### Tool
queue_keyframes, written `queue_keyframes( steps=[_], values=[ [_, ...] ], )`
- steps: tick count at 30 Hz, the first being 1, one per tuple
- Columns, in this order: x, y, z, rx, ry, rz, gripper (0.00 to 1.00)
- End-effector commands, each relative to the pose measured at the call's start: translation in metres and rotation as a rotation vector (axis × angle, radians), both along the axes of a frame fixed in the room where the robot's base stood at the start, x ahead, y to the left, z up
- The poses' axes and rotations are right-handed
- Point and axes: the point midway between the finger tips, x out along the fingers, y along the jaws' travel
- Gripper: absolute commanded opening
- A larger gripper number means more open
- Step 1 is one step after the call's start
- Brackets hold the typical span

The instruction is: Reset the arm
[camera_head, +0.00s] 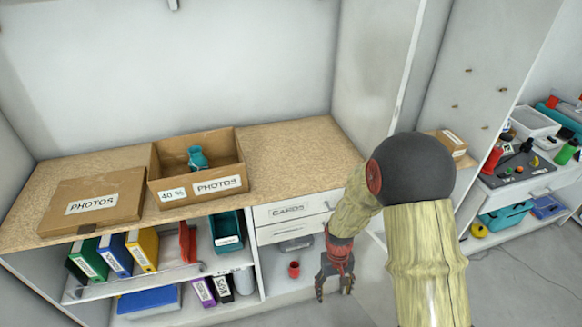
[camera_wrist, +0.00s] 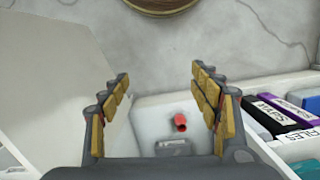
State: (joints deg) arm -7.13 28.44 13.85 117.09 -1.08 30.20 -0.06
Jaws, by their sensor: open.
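My arm reaches down on the right of the head view, in front of the shelving unit. My gripper (camera_head: 335,280) hangs low, beside the lower compartment under the drawers. In the wrist view my gripper (camera_wrist: 160,110) is open, with its padded fingers wide apart and nothing between them. A small red cup (camera_head: 294,269) stands in the lower compartment, left of the gripper and apart from it. The red cup also shows beyond the fingers in the wrist view (camera_wrist: 180,123).
An open cardboard box (camera_head: 178,198) holding a teal vase (camera_head: 198,158) and a closed box (camera_head: 92,205) stand on the wooden top. Drawers (camera_head: 292,208) are shut above the cup. Binders (camera_head: 143,249) fill the left shelf. A cluttered workbench (camera_head: 520,172) stands right. Some floor (camera_head: 525,280) is clear.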

Motion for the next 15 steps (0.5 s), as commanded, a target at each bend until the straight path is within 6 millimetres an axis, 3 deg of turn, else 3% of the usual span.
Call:
queue_keyframes(
  steps=[1,6,15],
  values=[
    [-0.005,-0.003,0.029,0.001,-0.006,-0.007,0.63],
    [-0.031,-0.011,0.106,0.002,-0.012,-0.025,0.63],
    [-0.084,-0.025,0.218,0.012,-0.08,-0.058,0.63]
  ],
)
